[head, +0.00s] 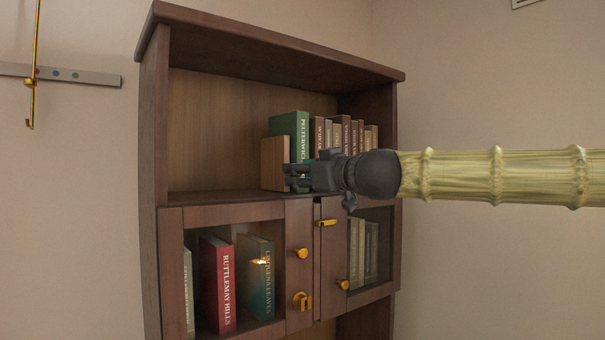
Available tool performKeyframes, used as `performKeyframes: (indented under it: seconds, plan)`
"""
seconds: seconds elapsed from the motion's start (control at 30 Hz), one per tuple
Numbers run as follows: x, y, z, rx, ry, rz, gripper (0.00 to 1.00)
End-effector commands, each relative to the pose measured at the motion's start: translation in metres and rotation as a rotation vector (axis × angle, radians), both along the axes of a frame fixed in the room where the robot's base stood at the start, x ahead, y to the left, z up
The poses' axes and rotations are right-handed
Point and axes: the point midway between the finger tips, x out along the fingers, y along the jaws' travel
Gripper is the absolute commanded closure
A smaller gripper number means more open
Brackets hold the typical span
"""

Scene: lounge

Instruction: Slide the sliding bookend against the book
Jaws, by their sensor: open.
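The sliding bookend (273,163) is a brown wooden block standing upright on the open shelf. A green book (291,126) stands just behind and to the right of it, partly hidden by the bookend and my gripper. I cannot tell whether the bookend and the green book touch. My gripper (287,178) is open, at the right edge of the bookend and in front of the green book's lower part. I cannot tell whether it touches the bookend.
A row of brown and tan books (345,132) stands right of the green book. The shelf's left part (215,196) is bare. Below are glass doors with brass knobs (301,253) and a brass latch (327,222). The cabinet's right side wall (386,120) bounds the shelf.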

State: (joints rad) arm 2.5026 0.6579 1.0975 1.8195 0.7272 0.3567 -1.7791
Motion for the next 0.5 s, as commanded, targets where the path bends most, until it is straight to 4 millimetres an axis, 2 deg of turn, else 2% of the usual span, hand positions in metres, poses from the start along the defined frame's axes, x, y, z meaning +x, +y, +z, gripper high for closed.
performKeyframes:
  seconds: [0.5]
  plan:
    - [-0.043, -0.031, 0.002, 0.000, -0.003, 0.000, 0.59]
